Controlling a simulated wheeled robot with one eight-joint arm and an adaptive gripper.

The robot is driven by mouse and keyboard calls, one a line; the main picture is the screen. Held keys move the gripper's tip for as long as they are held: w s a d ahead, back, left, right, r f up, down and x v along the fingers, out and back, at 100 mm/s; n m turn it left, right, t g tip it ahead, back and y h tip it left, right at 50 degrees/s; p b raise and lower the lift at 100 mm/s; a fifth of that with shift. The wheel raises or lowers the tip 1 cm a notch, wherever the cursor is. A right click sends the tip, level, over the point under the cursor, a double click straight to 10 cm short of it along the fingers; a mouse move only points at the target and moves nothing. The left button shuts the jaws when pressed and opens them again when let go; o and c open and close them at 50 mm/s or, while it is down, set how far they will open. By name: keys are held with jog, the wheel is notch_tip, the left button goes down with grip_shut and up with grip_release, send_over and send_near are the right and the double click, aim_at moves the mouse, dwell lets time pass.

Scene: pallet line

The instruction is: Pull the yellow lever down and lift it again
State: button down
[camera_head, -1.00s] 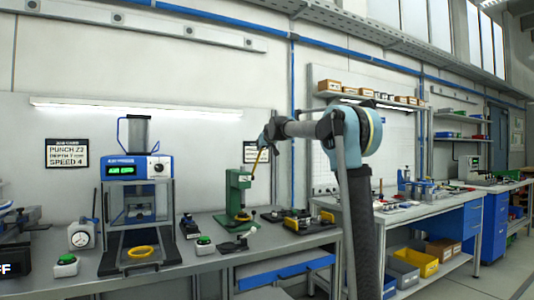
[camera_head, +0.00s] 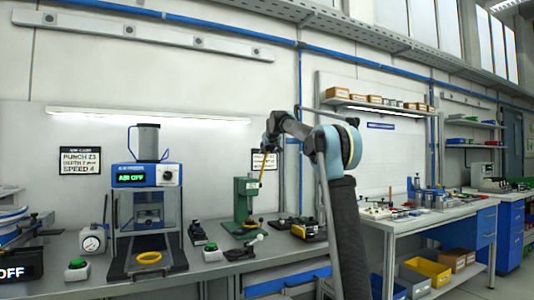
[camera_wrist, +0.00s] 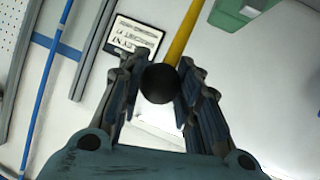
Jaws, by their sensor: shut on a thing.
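The yellow lever (camera_head: 262,173) stands up beside the green press (camera_head: 243,200) on the left bench. In the wrist view its yellow rod (camera_wrist: 185,35) runs up to the right and ends in a black ball knob (camera_wrist: 160,83). My gripper (camera_wrist: 160,95) is shut on the knob, with a finger on each side of it. In the head view my gripper (camera_head: 267,141) is small, at the lever's upper end above the press. Part of the green press (camera_wrist: 238,12) shows at the top right of the wrist view.
A sign (camera_head: 265,160) hangs behind the lever. Another workbench (camera_head: 440,209) is at the right.

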jog(key=shift+r, duration=0.15)
jog(key=c, duration=1.2)
grip_release()
jog(key=shift+o, duration=0.2)
jog(key=shift+s, duration=0.1)
jog(key=v, duration=1.1)
jog(key=shift+s+d, duration=0.15)
jog(key=shift+s, duration=0.05)
jog(key=s+d+f+m+g+h, duration=0.1)
jog(key=s+d+f, duration=0.3)
jog(key=s+f, duration=0.2)
jog(key=s+d+f+g, duration=0.2)
jog(key=s+d+f, duration=0.3)
jog(key=s+f, duration=0.15)
jog(key=s+d+f+m+g, duration=0.1)
jog(key=s+d+f+g, duration=0.1)
jog(key=s+f, duration=1.3)
jog(key=s+d+f+m+g+h, duration=0.1)
jog(key=s+d+f+g, duration=0.2)
jog(key=s+f, duration=1.3)
jog(key=s+d+f+m+g, duration=0.1)
jog(key=s+d+f+g, duration=0.2)
jog(key=s+f, duration=1.3)
jog(key=d, duration=0.2)
jog(key=shift+d+m+h, duration=0.3)
jog(key=shift+d, duration=0.1)
